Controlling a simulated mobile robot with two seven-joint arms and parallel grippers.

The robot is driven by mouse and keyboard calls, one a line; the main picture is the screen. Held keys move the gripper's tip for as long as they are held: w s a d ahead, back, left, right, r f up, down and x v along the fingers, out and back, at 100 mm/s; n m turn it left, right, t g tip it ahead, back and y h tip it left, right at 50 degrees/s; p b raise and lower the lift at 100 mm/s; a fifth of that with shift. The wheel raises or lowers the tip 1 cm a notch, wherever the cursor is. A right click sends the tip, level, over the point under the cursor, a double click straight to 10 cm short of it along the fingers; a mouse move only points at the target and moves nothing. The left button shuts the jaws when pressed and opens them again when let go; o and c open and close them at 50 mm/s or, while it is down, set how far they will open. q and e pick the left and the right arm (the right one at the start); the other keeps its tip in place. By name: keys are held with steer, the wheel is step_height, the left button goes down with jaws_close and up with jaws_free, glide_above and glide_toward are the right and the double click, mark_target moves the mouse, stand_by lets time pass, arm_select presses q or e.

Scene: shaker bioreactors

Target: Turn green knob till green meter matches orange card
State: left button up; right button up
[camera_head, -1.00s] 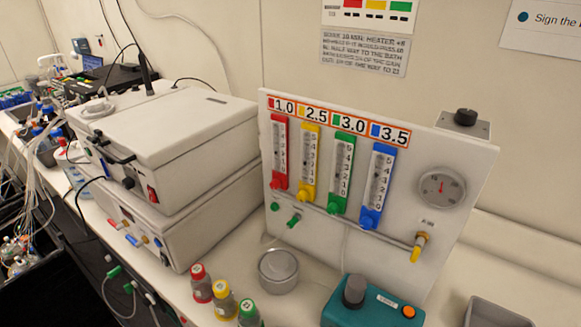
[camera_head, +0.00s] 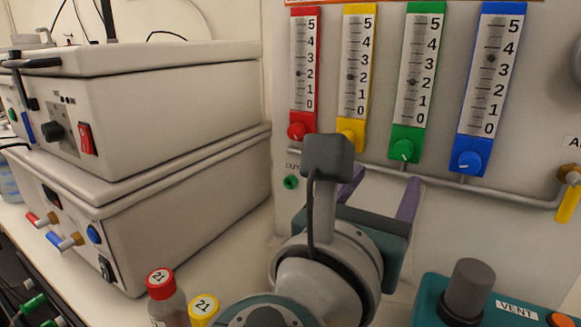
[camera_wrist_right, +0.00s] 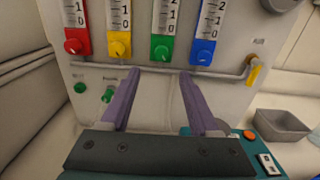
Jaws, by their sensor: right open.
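The green meter (camera_head: 417,75) stands on the white panel, with its float near 2. Its green knob (camera_head: 402,150) is at the meter's foot. The orange-edged card (camera_head: 335,2) is nearly all cut off at the top; a second ago it showed 3.0 beside green. My right gripper (camera_head: 387,178) is open and empty, its purple fingers pointing at the panel just below the green knob. In the right wrist view, the green knob (camera_wrist_right: 160,53) lies a little above the gap between the fingertips (camera_wrist_right: 159,74). My left gripper is not in view.
Red (camera_head: 297,130), yellow (camera_head: 351,131) and blue (camera_head: 467,161) knobs flank the green one. A grey pipe (camera_head: 440,181) runs below them. A teal box (camera_head: 428,300) stands front right, capped bottles (camera_head: 160,283) front left. A grey tray (camera_wrist_right: 280,125) is at right.

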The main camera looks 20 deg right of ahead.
mark_target(401, 153)
steer(key=x, duration=0.9)
steer(key=shift+d, duration=0.25)
steer(key=shift+c, duration=0.2)
jaws_close()
